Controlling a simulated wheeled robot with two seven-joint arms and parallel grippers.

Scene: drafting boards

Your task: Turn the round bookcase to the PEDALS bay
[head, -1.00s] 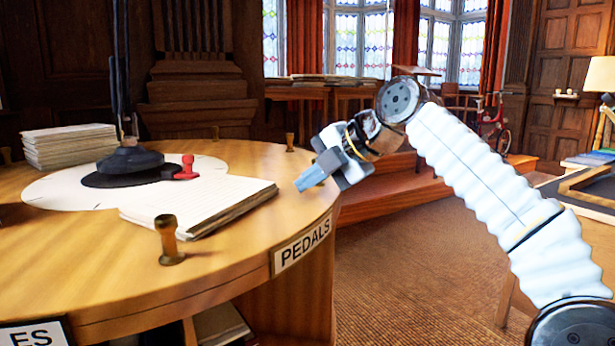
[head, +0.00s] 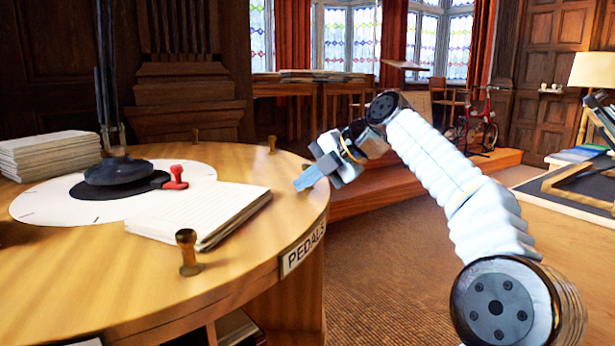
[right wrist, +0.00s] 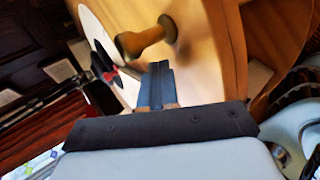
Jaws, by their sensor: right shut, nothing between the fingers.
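The round bookcase (head: 225,285) has a wooden top with several brass pegs standing near its rim. The PEDALS label (head: 302,249) is on its rim, facing the front right. One brass peg (head: 188,253) stands near the front of the top, and it looks large in the right wrist view (right wrist: 147,37). A red pointer (head: 176,178) sits at the edge of the dark central disc. My right gripper (head: 301,183) is shut and empty by the right edge of the top; I cannot tell whether it touches. My left gripper is not in view.
An open pad of papers (head: 200,213) lies on the bookcase top, and a paper stack (head: 48,155) is at its far left. A drafting table (head: 565,225) stands at the right. Carpet floor (head: 400,270) lies between them.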

